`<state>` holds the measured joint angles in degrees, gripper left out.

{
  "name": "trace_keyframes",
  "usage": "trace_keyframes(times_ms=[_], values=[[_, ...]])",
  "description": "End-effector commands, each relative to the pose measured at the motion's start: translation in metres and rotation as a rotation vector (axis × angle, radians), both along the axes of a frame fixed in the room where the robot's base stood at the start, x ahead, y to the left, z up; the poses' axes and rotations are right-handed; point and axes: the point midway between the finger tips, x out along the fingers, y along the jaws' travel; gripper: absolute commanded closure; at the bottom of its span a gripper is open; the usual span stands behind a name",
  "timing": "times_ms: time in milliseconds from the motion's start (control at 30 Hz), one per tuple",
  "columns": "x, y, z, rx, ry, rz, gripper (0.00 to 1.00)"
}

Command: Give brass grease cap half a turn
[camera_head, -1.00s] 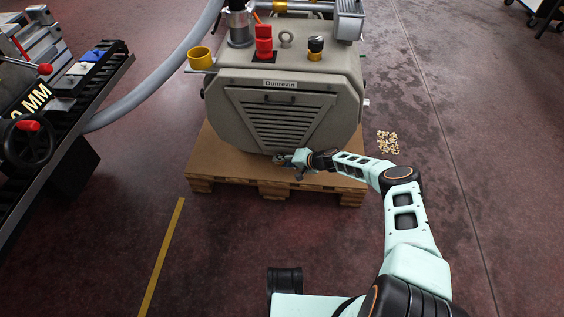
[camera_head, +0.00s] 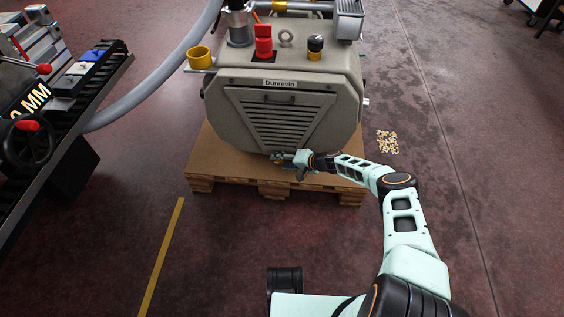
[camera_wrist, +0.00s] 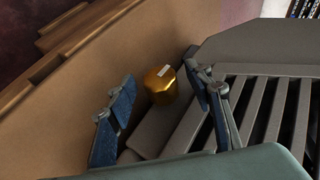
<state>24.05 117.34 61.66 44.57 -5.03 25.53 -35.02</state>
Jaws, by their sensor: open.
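The brass grease cap (camera_wrist: 160,86) shows in the wrist view as a short golden cylinder with a pale mark on its face. It sits low by the pump's slatted front, just above the pallet. My gripper (camera_wrist: 160,100) is open, with its blue-padded fingers on either side of the view and the cap between and beyond them. I cannot tell whether either finger touches the cap. In the head view my gripper (camera_head: 283,157) is at the lower front edge of the grey pump (camera_head: 232,128); the cap cannot be made out there.
The pump stands on a wooden pallet (camera_head: 235,187). A grey hose (camera_head: 140,97) runs left. Small pale pieces (camera_head: 387,142) lie on the floor at right.

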Motion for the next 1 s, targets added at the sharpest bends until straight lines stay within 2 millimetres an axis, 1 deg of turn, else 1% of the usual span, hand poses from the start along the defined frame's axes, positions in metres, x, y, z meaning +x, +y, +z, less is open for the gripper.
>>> trace_keyframes(times_ms=[233, 367, 533, 800, 1000], values=[[0.0, -0.003, 0.002, 0.0, -0.001, -0.001, 0.53], [-0.003, -0.01, 0.009, 0.001, -0.002, -0.001, 0.53], [-0.013, -0.024, 0.02, 0.0, -0.001, -0.001, 0.53], [-0.03, -0.056, 0.046, 0.0, -0.001, -0.002, 0.53], [-0.042, -0.076, 0.062, 0.0, 0.0, -0.002, 0.53]])
